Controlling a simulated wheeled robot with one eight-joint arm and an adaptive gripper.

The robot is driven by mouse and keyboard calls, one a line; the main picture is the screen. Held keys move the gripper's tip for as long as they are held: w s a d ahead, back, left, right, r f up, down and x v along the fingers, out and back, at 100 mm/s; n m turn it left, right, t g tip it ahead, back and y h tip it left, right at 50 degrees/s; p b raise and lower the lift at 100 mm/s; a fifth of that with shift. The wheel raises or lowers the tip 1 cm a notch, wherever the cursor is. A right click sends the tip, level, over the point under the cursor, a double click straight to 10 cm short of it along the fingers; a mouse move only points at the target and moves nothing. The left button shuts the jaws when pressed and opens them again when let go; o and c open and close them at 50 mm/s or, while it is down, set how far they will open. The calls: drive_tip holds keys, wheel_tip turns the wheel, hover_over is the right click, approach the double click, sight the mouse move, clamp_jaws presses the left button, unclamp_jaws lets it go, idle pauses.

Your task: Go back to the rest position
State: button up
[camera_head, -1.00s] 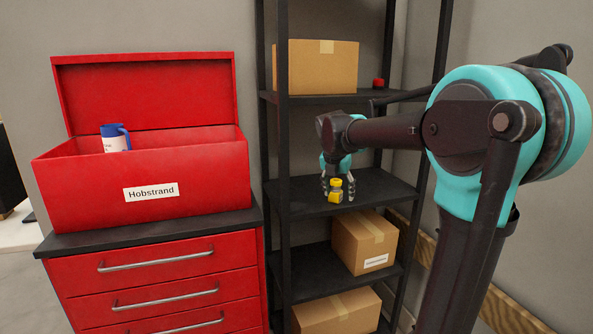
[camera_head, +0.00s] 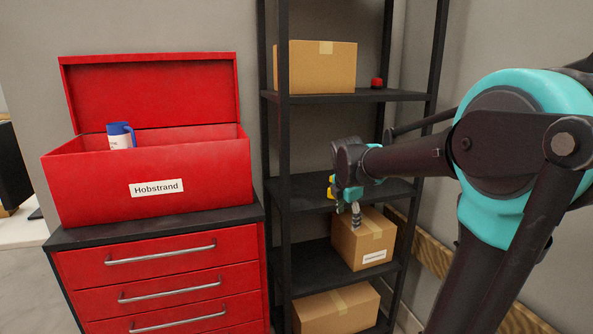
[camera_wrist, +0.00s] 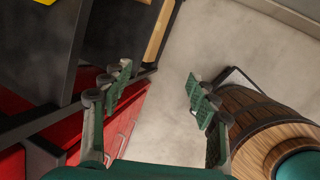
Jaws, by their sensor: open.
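My gripper (camera_head: 348,214) is in front of the black shelf rack, near the height of its middle shelf, with fingers pointing down. In the wrist view, its two green fingers (camera_wrist: 156,88) are spread apart with nothing between them. A yellow object (camera_head: 331,189) stands on the middle shelf, just left of my gripper and partly hidden by it. A small yellow patch (camera_wrist: 43,2) shows at the top left of the wrist view, cut off by the edge.
The black shelf rack (camera_head: 300,190) holds cardboard boxes (camera_head: 362,240) and a small red item (camera_head: 377,83). A red toolbox (camera_head: 150,180), open, with a blue-and-white container (camera_head: 121,136), sits on a red drawer cabinet (camera_head: 160,270). A wooden barrel (camera_wrist: 245,115) stands on open floor.

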drive_tip(key=s+d+f+m, duration=0.1)
drive_tip(key=s+f+m, duration=0.7)
drive_tip(key=s+m, duration=0.2)
drive_tip(key=s+d+f+m+y, duration=0.1)
drive_tip(key=s+d+f+m, duration=0.1)
drive_tip(key=s+f+m, duration=0.7)
drive_tip(key=s+m, duration=0.2)
drive_tip(key=m, duration=0.1)
drive_tip(key=shift+s+m+y, duration=0.3)
drive_tip(key=shift+d+f, duration=0.1)
